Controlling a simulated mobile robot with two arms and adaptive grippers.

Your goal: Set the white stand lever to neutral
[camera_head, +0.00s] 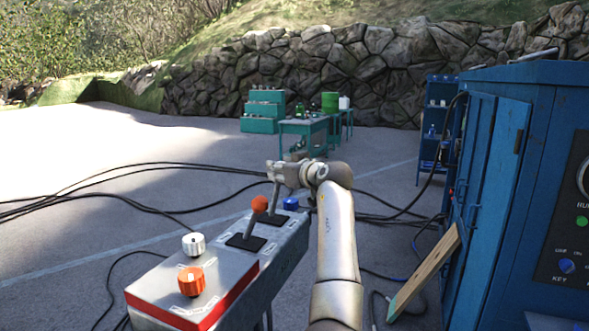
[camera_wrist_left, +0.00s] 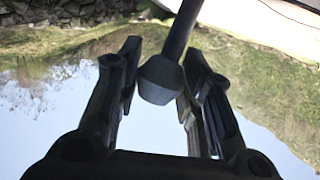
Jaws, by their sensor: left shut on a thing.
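The control stand (camera_head: 262,262) shows in the head view with two levers on its top. The nearer lever has an orange ball (camera_head: 259,203) on top. The farther lever (camera_head: 274,196) stands roughly upright from its dark slot, and my left gripper (camera_head: 277,174) covers its top. In the left wrist view, the fingers of my left gripper are on both sides of the lever's knob (camera_wrist_left: 161,80), with the shaft (camera_wrist_left: 182,30) rising past them. The knob looks dark there, so its white colour cannot be made out. My right gripper is not in view.
A blue cabinet (camera_head: 520,170) and a leaning plank (camera_head: 424,275) stand right. Black cables (camera_head: 130,165) cross the ground.

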